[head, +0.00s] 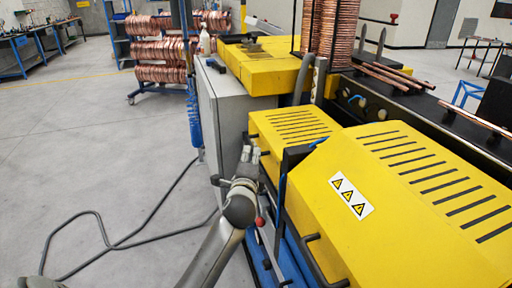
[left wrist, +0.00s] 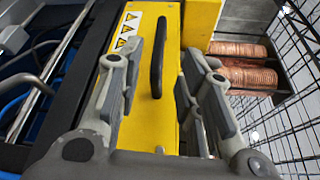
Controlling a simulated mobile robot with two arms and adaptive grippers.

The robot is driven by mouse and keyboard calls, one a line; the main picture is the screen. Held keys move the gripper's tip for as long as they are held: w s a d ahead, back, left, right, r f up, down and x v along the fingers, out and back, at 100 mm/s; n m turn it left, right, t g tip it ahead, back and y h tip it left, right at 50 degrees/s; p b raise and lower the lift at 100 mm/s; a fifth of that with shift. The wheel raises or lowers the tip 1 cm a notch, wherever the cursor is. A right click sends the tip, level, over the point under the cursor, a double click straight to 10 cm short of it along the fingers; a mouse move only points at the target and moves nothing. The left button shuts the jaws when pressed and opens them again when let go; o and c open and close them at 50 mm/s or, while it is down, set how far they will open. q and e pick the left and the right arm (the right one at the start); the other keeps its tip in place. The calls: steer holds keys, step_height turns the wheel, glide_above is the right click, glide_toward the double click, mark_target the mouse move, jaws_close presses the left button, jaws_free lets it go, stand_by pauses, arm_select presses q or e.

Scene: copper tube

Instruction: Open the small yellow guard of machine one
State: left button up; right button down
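The small yellow guard (head: 262,124) of the machine is down, its slotted top showing in the middle of the head view. In the left wrist view a yellow guard face (left wrist: 145,50) carries warning triangles and a black bar handle (left wrist: 156,60). My left gripper (head: 249,155) is at the near left side of the small guard in the head view. In the left wrist view its fingers (left wrist: 174,62) are spread on both sides of the handle, apart from it. My right gripper is not in view.
A larger yellow guard (head: 400,235) with warning triangles and its own black handle (head: 318,262) stands close at the right. A grey cabinet (head: 222,112) stands behind my gripper. A dark cable (head: 130,243) lies on the otherwise open floor at left.

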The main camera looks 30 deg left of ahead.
mark_target(252, 145)
arm_select(q)
steer(key=x, duration=0.8)
steer(key=shift+f, duration=0.15)
steer(key=shift+s, duration=0.1)
jaws_close()
